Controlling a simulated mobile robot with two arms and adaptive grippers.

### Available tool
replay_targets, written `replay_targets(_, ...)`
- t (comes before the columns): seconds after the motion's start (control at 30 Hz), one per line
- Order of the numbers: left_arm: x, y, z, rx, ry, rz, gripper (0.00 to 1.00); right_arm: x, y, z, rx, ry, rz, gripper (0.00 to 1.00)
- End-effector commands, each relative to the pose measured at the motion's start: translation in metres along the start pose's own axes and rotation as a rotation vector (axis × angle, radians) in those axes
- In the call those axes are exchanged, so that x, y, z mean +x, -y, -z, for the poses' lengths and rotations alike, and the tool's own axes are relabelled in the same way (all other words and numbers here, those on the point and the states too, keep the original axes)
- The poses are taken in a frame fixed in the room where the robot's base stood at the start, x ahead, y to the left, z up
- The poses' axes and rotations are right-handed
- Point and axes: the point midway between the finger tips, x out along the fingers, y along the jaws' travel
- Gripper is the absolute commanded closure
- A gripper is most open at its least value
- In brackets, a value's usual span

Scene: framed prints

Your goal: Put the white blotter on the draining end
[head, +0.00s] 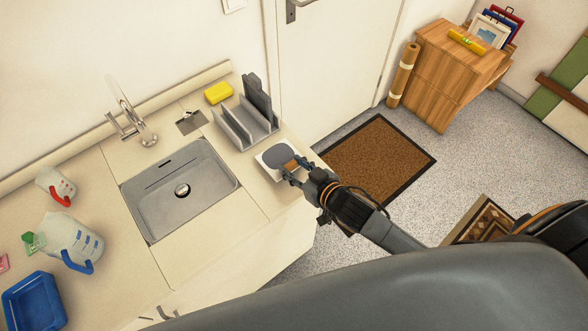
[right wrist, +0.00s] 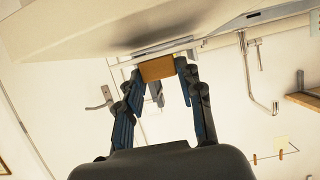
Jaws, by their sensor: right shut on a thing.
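A white square piece (head: 263,163) lies at the right end of the pale counter, at its front edge. A grey rounded pad (head: 278,155) shows on or above it; I cannot tell whether they are one thing. My right gripper (head: 292,168) reaches in from the right, shut on a tan block (head: 291,164) at the pad's near side. In the right wrist view the tan block (right wrist: 157,68) sits between the fingertips of this gripper (right wrist: 158,72), below a broad pale surface. The fingers hide part of the white piece. My left gripper is not in view.
A grey rack (head: 245,125) and a yellow sponge (head: 218,92) stand behind the white piece. A steel sink (head: 165,205) is to its left. A jug (head: 72,240), a mug (head: 55,184) and a blue tray (head: 35,300) are further left. A brown doormat (head: 376,160) lies on the floor.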

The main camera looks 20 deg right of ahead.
Motion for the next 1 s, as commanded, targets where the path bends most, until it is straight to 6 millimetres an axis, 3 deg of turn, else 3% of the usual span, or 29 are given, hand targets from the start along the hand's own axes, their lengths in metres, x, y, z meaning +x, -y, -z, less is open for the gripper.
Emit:
replay_targets(0.13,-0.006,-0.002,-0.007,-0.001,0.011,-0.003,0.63,0.006,0.001,-0.015,0.002,0.002,0.001,0.94)
replay_targets(0.53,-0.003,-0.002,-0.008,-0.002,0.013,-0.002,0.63,0.008,0.002,-0.021,0.001,0.001,0.001,0.94)
replay_targets(0.57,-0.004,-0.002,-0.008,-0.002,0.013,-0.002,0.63,0.008,0.002,-0.020,0.001,0.001,0.001,0.57)
replay_targets(0.63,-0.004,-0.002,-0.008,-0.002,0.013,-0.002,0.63,0.007,0.002,-0.020,0.001,0.001,0.001,0.43)
replay_targets(1.0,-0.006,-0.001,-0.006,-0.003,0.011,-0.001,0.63,0.006,0.002,-0.016,0.001,0.001,0.002,0.41)
